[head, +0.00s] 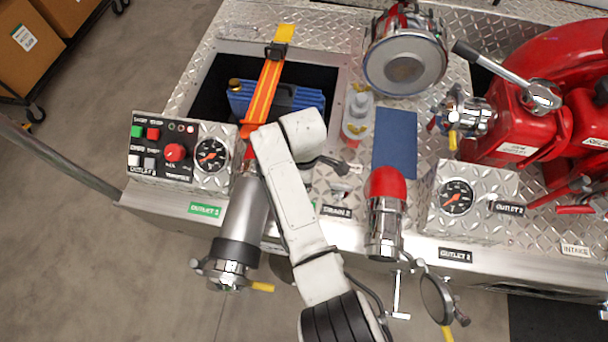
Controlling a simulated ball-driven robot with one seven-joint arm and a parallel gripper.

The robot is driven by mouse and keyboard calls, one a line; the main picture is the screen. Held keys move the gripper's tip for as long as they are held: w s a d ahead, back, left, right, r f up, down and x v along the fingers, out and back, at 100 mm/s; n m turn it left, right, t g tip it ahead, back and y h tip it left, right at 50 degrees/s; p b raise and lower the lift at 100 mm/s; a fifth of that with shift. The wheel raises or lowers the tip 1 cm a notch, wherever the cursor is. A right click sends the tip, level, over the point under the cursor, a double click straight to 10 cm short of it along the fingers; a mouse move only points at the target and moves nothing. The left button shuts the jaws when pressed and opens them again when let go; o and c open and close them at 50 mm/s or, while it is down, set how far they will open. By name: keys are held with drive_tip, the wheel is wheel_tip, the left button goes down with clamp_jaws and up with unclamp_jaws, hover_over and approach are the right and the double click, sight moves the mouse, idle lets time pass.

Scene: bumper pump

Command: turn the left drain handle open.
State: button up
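A black label reading DRAIN, its last character hard to read (337,211), is on the bumper's front edge, left of the red-capped outlet. A small metal fitting (340,190) lies just above this label, partly beside my arm; I cannot tell whether it is the drain handle. A chrome T-shaped handle (400,297) hangs below the front edge, right of my arm. A yellow lever (262,287) sticks out of the left outlet's lower end. My gripper (338,163) points right above the fitting, small and dark; its opening is unclear and no held thing is visible.
The grey left outlet pipe (243,215) stands close left of my arm, and the red-capped outlet (385,212) close right.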

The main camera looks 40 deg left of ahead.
drive_tip(key=shift+a+r, duration=0.1)
drive_tip(key=shift+r, duration=0.05)
drive_tip(key=o, duration=1)
drive_tip(key=shift+o, duration=0.2)
wheel_tip(320, 180, up, 11)
drive_tip(key=shift+f, duration=0.2)
drive_tip(key=shift+s, duration=0.1)
idle(0.4)
